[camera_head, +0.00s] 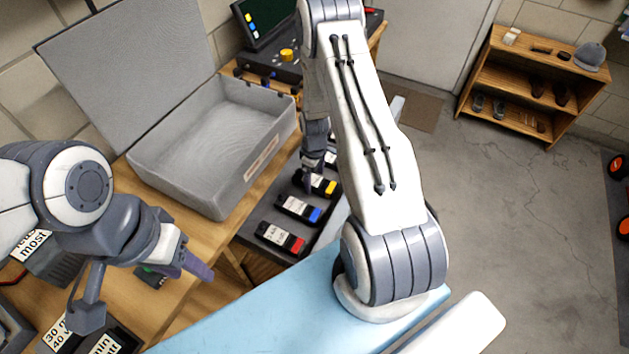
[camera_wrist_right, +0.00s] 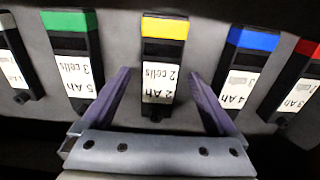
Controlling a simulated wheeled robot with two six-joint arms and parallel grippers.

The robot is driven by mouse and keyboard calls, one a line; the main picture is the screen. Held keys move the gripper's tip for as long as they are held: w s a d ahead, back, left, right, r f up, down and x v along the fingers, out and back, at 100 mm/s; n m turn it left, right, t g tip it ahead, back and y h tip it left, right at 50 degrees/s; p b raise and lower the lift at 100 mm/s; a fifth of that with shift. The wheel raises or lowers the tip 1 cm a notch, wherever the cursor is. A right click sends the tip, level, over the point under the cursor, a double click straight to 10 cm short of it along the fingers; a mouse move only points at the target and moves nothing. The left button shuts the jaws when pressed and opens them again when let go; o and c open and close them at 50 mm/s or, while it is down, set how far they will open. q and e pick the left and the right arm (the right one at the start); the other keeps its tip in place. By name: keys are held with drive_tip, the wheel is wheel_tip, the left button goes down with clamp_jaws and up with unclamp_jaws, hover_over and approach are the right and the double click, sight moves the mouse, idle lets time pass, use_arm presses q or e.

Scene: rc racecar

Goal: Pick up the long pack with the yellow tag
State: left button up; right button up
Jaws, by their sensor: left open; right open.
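The long pack with the yellow tag (camera_head: 323,184) lies on a dark grey tray (camera_head: 248,233) in the head view, in a row with other tagged packs. In the right wrist view the yellow-tagged pack (camera_wrist_right: 162,68) is upside down in the picture, its label reading "2 Ah 2 cells". My right gripper (camera_wrist_right: 165,85) is open, with one finger on each side of this pack and a gap to both. In the head view my right gripper (camera_head: 309,180) is partly hidden by its own arm. My left gripper (camera_head: 172,262) is open and empty above the wooden bench.
A blue-tagged pack (camera_wrist_right: 246,68) and a green-tagged pack (camera_wrist_right: 74,60) flank the yellow one; a red-tagged pack (camera_head: 279,239) lies nearer. An open grey case (camera_head: 226,190) stands on the bench to the left. A wooden shelf (camera_head: 535,85) stands far right.

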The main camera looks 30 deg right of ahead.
drive_tip(key=shift+f, duration=0.6)
clamp_jaws()
drive_tip(key=shift+r, duration=0.1)
